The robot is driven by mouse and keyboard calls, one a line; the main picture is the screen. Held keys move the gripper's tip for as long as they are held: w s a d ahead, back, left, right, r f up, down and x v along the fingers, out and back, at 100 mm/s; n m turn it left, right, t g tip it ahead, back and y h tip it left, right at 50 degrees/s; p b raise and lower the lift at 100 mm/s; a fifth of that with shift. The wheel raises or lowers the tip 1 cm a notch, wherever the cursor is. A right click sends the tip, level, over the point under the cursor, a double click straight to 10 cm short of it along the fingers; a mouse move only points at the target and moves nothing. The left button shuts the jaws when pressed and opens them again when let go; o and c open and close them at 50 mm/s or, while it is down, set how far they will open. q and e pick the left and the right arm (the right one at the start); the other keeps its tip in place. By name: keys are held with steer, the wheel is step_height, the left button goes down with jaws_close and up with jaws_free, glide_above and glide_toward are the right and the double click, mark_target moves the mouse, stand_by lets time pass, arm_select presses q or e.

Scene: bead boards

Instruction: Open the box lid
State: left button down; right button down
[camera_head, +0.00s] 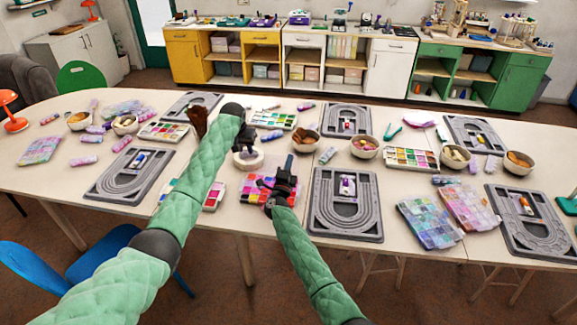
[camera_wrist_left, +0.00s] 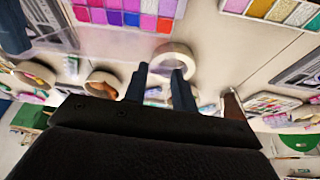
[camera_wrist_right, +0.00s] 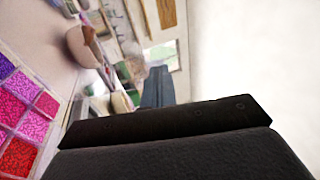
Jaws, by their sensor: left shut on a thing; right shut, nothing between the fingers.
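A bead box (camera_head: 256,192) with pink, red and purple compartments lies mid-table, partly behind my right arm. It also shows in the left wrist view (camera_wrist_left: 130,14) and in the right wrist view (camera_wrist_right: 22,125). I cannot tell whether its lid is open or shut. My left gripper (camera_head: 244,150) is behind the box, shut on a white ring (camera_head: 248,162) that looks like a tape roll; the ring also shows in the left wrist view (camera_wrist_left: 178,50). My right gripper (camera_head: 289,160) is shut and empty above the box's right side.
Grey bead boards (camera_head: 345,222) lie right of the box and elsewhere on the table. Bowls (camera_head: 305,143) and several other bead boxes (camera_head: 430,222) crowd it. A little bare table (camera_head: 225,165) shows left of the ring.

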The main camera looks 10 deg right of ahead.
arm_select(q)
steer(key=c, duration=1.1)
jaws_free()
steer(key=shift+r, duration=0.1)
